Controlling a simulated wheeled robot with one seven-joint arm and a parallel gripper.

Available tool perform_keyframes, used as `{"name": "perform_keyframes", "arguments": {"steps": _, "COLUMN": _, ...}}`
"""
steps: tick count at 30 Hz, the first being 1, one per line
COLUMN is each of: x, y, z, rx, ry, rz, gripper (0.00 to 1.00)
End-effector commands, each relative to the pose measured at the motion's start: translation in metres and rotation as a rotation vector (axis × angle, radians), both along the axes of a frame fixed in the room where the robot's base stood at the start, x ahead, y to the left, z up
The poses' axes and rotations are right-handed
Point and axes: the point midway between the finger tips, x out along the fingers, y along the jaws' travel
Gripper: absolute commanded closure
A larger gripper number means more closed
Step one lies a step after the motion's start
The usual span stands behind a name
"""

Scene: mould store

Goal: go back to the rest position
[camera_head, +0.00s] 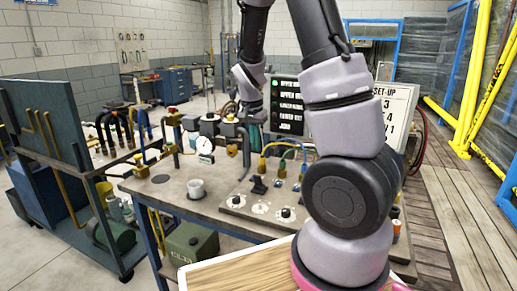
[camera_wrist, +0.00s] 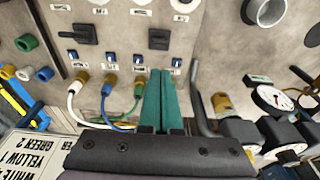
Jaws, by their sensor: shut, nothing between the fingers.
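My gripper (camera_wrist: 165,90) shows in the wrist view with its two teal fingers pressed together and nothing between them. It is above the grey bench panel, beside the yellow-ended hose fittings; the height of the fingertips above the panel is hard to judge. In the head view my arm reaches over the bench (camera_head: 157,192), with its large joints covering part of the bench's right side.
A pressure gauge (camera_head: 204,145) and pipework stand on the bench, with a grey cup (camera_head: 196,188) in front. Coloured hoses (camera_wrist: 125,105) loop close to the fingers. A dark sign (camera_head: 287,105) and white set-up board (camera_head: 397,110) stand behind. Yellow rails (camera_head: 478,90) are at right.

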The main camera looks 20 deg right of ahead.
Motion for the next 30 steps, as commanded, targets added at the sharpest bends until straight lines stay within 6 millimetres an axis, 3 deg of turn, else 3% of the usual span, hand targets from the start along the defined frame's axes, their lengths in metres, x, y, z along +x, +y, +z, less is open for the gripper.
{"name": "perform_keyframes", "arguments": {"steps": 15, "x": -0.001, "y": 0.001, "z": 0.002, "rx": 0.001, "ry": 0.001, "rz": -0.001, "gripper": 1.00}}
{"name": "perform_keyframes", "arguments": {"steps": 19, "x": -0.005, "y": 0.002, "z": 0.012, "rx": 0.024, "ry": -0.012, "rz": 0.006, "gripper": 1.00}}
{"name": "perform_keyframes", "arguments": {"steps": 23, "x": -0.016, "y": 0.007, "z": 0.043, "rx": 0.086, "ry": -0.051, "rz": 0.035, "gripper": 1.00}}
{"name": "perform_keyframes", "arguments": {"steps": 30, "x": -0.056, "y": 0.018, "z": 0.121, "rx": 0.197, "ry": -0.169, "rz": 0.141, "gripper": 1.00}}
